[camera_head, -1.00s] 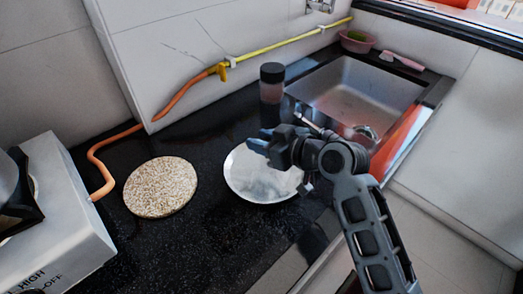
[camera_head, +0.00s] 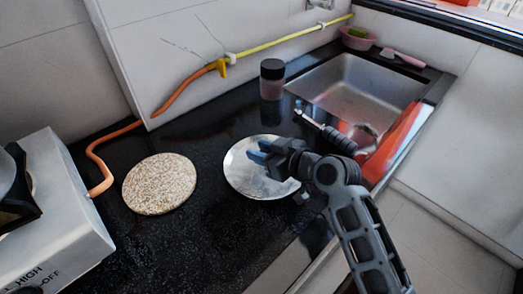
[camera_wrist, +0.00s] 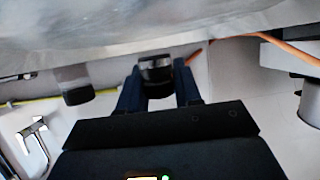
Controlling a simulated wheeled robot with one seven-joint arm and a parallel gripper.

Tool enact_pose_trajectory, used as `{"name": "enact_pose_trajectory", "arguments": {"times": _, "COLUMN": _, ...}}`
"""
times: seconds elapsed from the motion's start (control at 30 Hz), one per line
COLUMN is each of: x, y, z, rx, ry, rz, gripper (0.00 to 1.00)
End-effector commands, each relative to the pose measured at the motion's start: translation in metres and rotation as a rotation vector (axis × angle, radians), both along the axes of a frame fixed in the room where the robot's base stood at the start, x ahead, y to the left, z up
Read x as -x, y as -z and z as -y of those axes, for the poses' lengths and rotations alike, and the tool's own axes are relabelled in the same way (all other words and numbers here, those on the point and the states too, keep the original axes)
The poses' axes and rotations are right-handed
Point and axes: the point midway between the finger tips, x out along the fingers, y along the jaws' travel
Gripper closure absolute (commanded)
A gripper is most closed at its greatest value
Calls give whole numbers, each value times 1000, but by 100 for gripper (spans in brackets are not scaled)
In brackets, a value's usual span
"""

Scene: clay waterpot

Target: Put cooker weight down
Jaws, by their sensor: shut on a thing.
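My gripper (camera_head: 257,152) is over the round silver plate (camera_head: 238,182) on the dark counter. In the wrist view my gripper (camera_wrist: 158,75) is shut on the small dark metal cooker weight (camera_wrist: 155,63), held between the two blue fingertips. The wrist view shows the plate (camera_wrist: 110,30) as a blurred grey band across the top, close to the weight. I cannot tell whether they touch. In the head view the weight is hidden or too small to make out.
A round speckled mat (camera_head: 160,184) lies left of the plate. A dark-lidded jar (camera_head: 272,80) stands behind it. A slim dark tool (camera_head: 322,128) lies near the sink (camera_head: 365,90). A stove (camera_head: 55,215) is at far left. Bare counter (camera_head: 200,235) lies in front.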

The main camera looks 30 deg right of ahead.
Motion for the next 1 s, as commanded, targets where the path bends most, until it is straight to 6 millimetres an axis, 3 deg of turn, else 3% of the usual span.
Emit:
{"name": "enact_pose_trajectory", "arguments": {"times": 0.2, "x": 0, "y": 5, "z": 0, "rx": 0, "ry": -1, "rz": -3, "gripper": 100}}
{"name": "enact_pose_trajectory", "arguments": {"times": 0.23, "x": 0, "y": 6, "z": 0, "rx": 0, "ry": -1, "rz": -4, "gripper": 64}}
{"name": "enact_pose_trajectory", "arguments": {"times": 0.47, "x": 1, "y": 8, "z": 0, "rx": 0, "ry": -1, "rz": -7, "gripper": 42}}
{"name": "enact_pose_trajectory", "arguments": {"times": 0.77, "x": 2, "y": 8, "z": 0, "rx": 0, "ry": -1, "rz": -10, "gripper": 41}}
{"name": "enact_pose_trajectory", "arguments": {"times": 0.93, "x": 2, "y": -8, "z": 0, "rx": 0, "ry": 0, "rz": -10, "gripper": 41}}
{"name": "enact_pose_trajectory", "arguments": {"times": 1.0, "x": 14, "y": -7, "z": 5, "rx": -1, "ry": 2, "rz": -9, "gripper": 41}}
